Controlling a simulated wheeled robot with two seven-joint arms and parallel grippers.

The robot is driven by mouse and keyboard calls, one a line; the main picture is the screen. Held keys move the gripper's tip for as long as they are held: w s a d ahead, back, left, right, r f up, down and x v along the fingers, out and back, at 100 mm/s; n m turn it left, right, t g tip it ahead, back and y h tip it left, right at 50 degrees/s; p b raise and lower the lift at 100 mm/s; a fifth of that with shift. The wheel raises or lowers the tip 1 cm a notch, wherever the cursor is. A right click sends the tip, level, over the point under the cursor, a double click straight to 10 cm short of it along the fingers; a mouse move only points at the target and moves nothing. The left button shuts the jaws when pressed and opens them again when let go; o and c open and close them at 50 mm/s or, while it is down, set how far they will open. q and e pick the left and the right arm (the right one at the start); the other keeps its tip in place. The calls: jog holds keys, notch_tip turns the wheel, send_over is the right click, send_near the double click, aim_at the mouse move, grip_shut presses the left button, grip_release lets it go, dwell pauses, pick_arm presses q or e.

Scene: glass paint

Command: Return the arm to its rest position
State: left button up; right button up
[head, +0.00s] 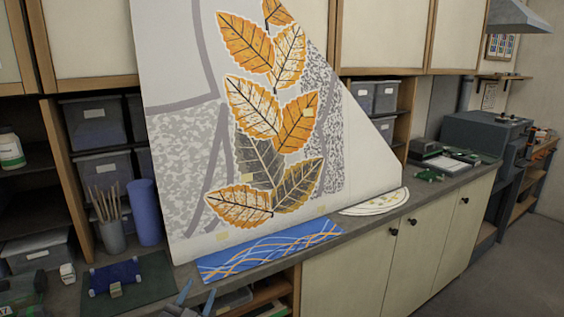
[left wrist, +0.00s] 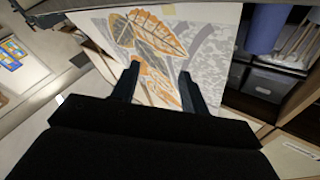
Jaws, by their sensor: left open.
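My left gripper (head: 196,300) shows at the bottom edge of the head view, with its two fingertips apart and nothing between them. In the left wrist view its fingers (left wrist: 158,88) are spread in front of the leaf panel (left wrist: 210,35), with no object held. The large white panel with orange and grey leaves (head: 265,110) leans upright at the back of the counter. My right gripper is in neither view.
The counter (head: 345,232) carries a blue patterned sheet (head: 270,248), a white fan-shaped piece (head: 375,203), a green mat (head: 150,285) with a blue item (head: 115,273), a blue roll (head: 145,212) and a brush cup (head: 112,236). Floor (head: 515,265) is clear at right.

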pick_arm(q)
jog(key=s+a+f+n+g+y, duration=0.2)
jog(key=s+f+g, duration=0.25)
jog(key=f, duration=0.35)
jog(key=s+a+f+n+g+y, duration=0.2)
jog(key=s+f+n+g, duration=0.1)
jog(key=s+f, duration=0.4)
jog(key=s+d+f+g, duration=0.1)
jog(key=s+f+g, duration=0.3)
jog(key=s+f, duration=0.3)
jog(key=s+d+f+g, duration=0.1)
jog(key=s+f+g, duration=0.35)
jog(key=s, duration=0.55)
jog(key=s+d+f+g, duration=0.1)
jog(key=s+d+f, duration=0.1)
jog(key=f, duration=1.5)
jog(key=s+d+f+g+h, duration=0.1)
jog(key=s+d+f, duration=0.1)
jog(key=f, duration=1.5)
jog(key=shift+d+f, duration=0.25)
jog(key=shift+f, duration=0.15)
jog(key=shift+c, duration=1)
jog(key=shift+s+a, duration=0.1)
